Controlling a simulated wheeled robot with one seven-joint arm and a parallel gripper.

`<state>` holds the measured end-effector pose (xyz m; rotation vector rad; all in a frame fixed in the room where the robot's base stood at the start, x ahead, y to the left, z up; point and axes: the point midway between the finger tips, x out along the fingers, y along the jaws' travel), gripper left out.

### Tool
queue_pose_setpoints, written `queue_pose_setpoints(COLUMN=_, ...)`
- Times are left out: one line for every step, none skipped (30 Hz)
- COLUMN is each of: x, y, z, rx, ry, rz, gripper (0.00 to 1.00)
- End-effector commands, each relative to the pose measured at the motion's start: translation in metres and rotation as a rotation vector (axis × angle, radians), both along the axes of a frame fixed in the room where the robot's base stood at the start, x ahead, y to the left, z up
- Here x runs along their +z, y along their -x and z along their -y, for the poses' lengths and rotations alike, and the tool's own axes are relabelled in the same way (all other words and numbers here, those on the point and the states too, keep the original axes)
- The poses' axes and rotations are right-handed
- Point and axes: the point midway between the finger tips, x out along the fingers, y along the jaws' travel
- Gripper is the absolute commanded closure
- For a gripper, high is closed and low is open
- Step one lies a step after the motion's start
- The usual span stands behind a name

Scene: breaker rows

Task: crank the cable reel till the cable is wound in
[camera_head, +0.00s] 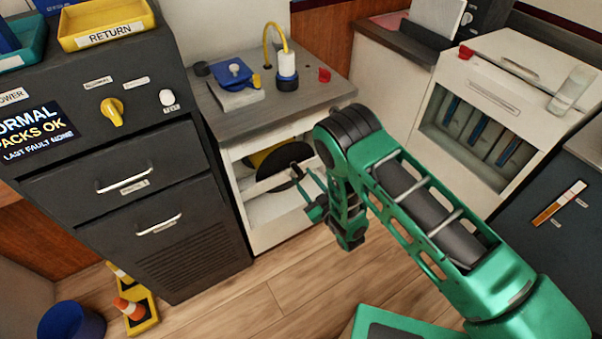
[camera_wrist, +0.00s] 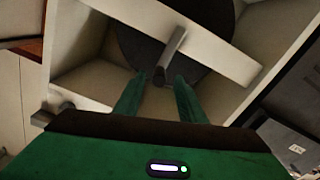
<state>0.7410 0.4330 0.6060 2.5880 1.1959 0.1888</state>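The cable reel (camera_head: 283,160), with a dark disc and some yellow behind it, sits in the open bay under the grey counter. In the wrist view the dark disc (camera_wrist: 130,45) is behind a pale crossbar. A grey crank arm (camera_wrist: 172,48) slants across the bar, with a dark knob (camera_wrist: 160,76) at its lower end. My gripper (camera_head: 310,192) is at the front of the bay. In the wrist view my gripper (camera_wrist: 157,84) is open, one finger on each side of the knob, with gaps showing. A yellow cable (camera_head: 266,45) loops above the counter to a white-and-blue plug.
The pale crossbar (camera_wrist: 225,57) spans the bay close to my fingers. A dark cabinet (camera_head: 200,235) with drawers stands left. A white cabinet (camera_head: 425,125) stands right. Small cones (camera_head: 130,308) and a blue bin (camera_head: 72,321) are on the floor at lower left.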

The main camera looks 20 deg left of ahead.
Motion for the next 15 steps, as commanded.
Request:
queue_pose_setpoints(x=0.001, y=-0.006, z=-0.007, rx=0.0, ry=-0.002, rz=0.002, gripper=0.63)
queue_pose_setpoints(x=0.001, y=-0.009, z=-0.01, rx=0.0, ry=-0.002, rz=0.001, gripper=0.63)
queue_pose_setpoints(x=0.001, y=-0.012, z=-0.014, rx=0.0, ry=-0.002, rz=0.001, gripper=0.63)
queue_pose_setpoints(x=0.001, y=-0.014, z=-0.017, rx=0.0, ry=-0.002, rz=0.001, gripper=0.63)
queue_pose_setpoints(x=0.001, y=-0.016, z=-0.019, rx=-0.001, ry=-0.001, rz=0.001, gripper=0.63)
queue_pose_setpoints(x=0.0, y=-0.019, z=-0.022, rx=0.0, ry=0.0, rz=0.0, gripper=0.63)
queue_pose_setpoints(x=0.001, y=-0.02, z=-0.024, rx=0.0, ry=-0.001, rz=0.001, gripper=0.63)
queue_pose_setpoints(x=0.001, y=-0.022, z=-0.025, rx=-0.001, ry=-0.001, rz=0.001, gripper=0.63)
queue_pose_setpoints(x=0.0, y=-0.023, z=-0.027, rx=0.0, ry=0.0, rz=0.0, gripper=0.63)
queue_pose_setpoints(x=0.0, y=-0.024, z=-0.027, rx=0.0, ry=0.0, rz=0.0, gripper=0.63)
queue_pose_setpoints(x=0.0, y=-0.024, z=-0.028, rx=0.0, ry=0.001, rz=-0.001, gripper=0.63)
queue_pose_setpoints(x=0.0, y=-0.025, z=-0.029, rx=0.0, ry=0.001, rz=-0.001, gripper=0.63)
queue_pose_setpoints(x=0.0, y=-0.025, z=-0.029, rx=0.0, ry=0.001, rz=-0.001, gripper=0.63)
queue_pose_setpoints(x=0.0, y=-0.025, z=-0.029, rx=0.0, ry=0.001, rz=-0.001, gripper=0.63)
queue_pose_setpoints(x=0.0, y=-0.025, z=-0.029, rx=0.0, ry=0.001, rz=-0.001, gripper=0.63)
